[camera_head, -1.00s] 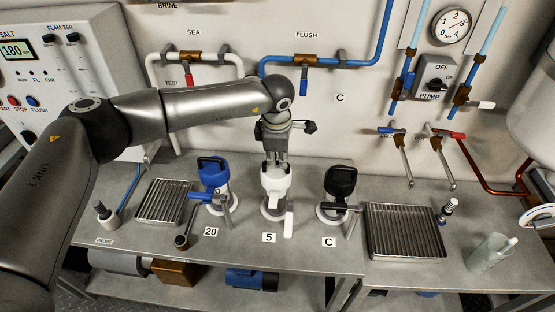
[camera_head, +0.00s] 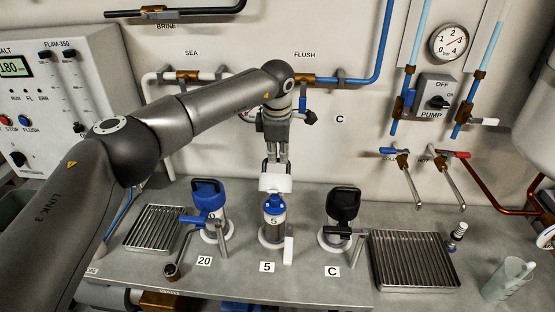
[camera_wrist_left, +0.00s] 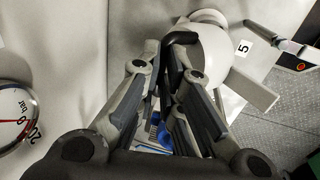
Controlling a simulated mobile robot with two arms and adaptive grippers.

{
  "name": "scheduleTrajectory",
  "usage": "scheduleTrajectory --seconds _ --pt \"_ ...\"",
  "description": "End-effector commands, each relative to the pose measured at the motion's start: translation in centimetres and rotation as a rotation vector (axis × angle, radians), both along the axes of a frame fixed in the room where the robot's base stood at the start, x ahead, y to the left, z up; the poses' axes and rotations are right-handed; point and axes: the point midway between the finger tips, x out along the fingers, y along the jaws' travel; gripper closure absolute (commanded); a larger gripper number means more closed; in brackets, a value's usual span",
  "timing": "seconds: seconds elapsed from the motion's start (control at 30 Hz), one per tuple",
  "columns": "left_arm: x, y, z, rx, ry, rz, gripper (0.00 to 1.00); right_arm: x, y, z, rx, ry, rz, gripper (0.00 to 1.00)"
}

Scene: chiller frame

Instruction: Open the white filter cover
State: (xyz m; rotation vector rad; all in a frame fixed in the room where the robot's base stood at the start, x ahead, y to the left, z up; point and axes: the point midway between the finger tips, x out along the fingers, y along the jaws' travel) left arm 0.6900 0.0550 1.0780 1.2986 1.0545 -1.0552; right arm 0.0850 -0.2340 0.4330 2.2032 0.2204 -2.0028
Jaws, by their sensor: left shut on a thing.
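The white filter cover (camera_head: 275,184) is raised above the filter housing (camera_head: 272,237) marked 5. A filter with a blue top (camera_head: 274,204) shows just below the cover, standing in the housing. My left gripper (camera_head: 277,166) points down from above and is shut on the cover's handle. In the left wrist view the white cover (camera_wrist_left: 208,55) lies at the fingertips of the gripper (camera_wrist_left: 172,50), which partly hide it. My right gripper is not in view.
A blue-covered filter (camera_head: 209,192) marked 20 stands to the left and a black-covered one (camera_head: 343,203) marked C to the right. Grated trays (camera_head: 155,228) (camera_head: 412,260) flank them. A clear beaker (camera_head: 506,280) stands at the right. Pipes and a wall are behind.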

Motion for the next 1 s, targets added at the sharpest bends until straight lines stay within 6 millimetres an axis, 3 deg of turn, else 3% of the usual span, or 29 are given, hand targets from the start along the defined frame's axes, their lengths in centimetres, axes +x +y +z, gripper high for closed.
scheduleTrajectory --seconds 0.03,0.2,0.47,1.0 --pt "-0.24 -0.07 -0.91 0.002 0.014 -0.001 1.0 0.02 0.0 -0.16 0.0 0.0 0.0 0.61" --pt "-0.14 -0.04 -0.9 0.003 0.016 0.0 0.98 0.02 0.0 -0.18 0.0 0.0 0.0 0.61" --pt "-0.2 -0.05 -0.94 0.004 0.017 -0.002 0.67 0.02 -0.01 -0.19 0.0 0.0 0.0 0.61" --pt "-0.19 -0.07 -0.41 0.004 0.014 -0.002 0.67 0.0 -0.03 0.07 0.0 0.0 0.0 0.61"
